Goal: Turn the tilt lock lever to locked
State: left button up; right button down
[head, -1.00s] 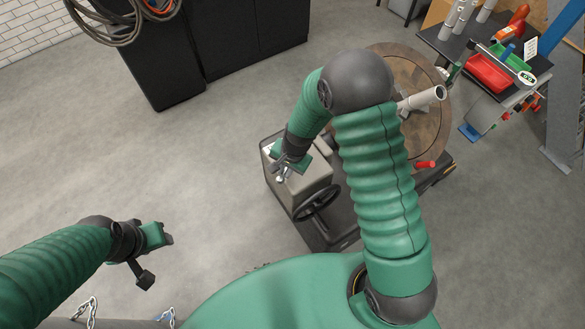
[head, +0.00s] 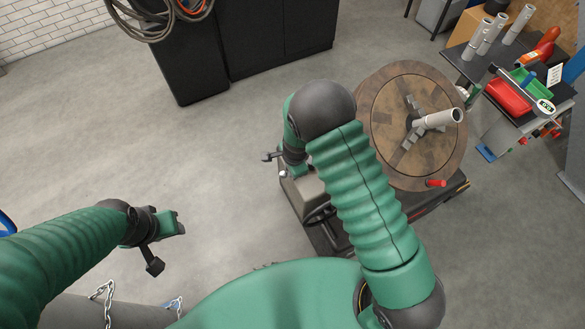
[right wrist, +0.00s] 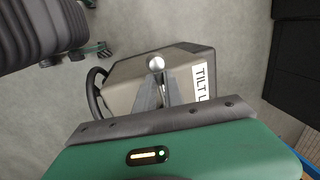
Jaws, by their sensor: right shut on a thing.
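The tilt lock lever, with a pale ball knob (right wrist: 156,63), stands on a grey box (right wrist: 135,80) in the right wrist view. A white label (right wrist: 203,82) on the box reads "TILT L", the rest cut off. My right gripper (right wrist: 160,92) is shut on the lever just below its knob. In the head view the box (head: 305,190) is partly hidden behind my right arm, and the right gripper (head: 290,172) shows only in part. The lever's locked mark is not visible. My left gripper (head: 178,222) hangs over bare floor, far from the box; its finger gap is unclear.
A dark handwheel (head: 320,214) is on the box's near side. A round wooden-topped table (head: 385,150) with a grey pipe (head: 440,119) stands to the right, a red handle (head: 436,183) at its edge. A tool bench (head: 480,75) is at upper right. Floor at left is clear.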

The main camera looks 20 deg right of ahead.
jog(key=shift+s+a+f, duration=0.2)
jog(key=shift+a, duration=0.15)
jog(key=c, duration=1.5)
grip_release()
jog(key=shift+w, duration=0.1)
jog(key=shift+o, duration=0.2)
jog(key=shift+w+a+r, duration=0.15)
jog(key=shift+a, duration=0.05)
jog(key=shift+r, duration=0.2)
pick_arm(q)
jog(key=shift+a+f, duration=0.25)
jog(key=shift+a, duration=0.15)
pick_arm(e)
jog(key=s+r, duration=0.3)
jog(key=r, duration=1.3)
pick_arm(q)
jog(key=shift+d, duration=0.15)
pick_arm(e)
jog(key=shift+d, duration=0.25)
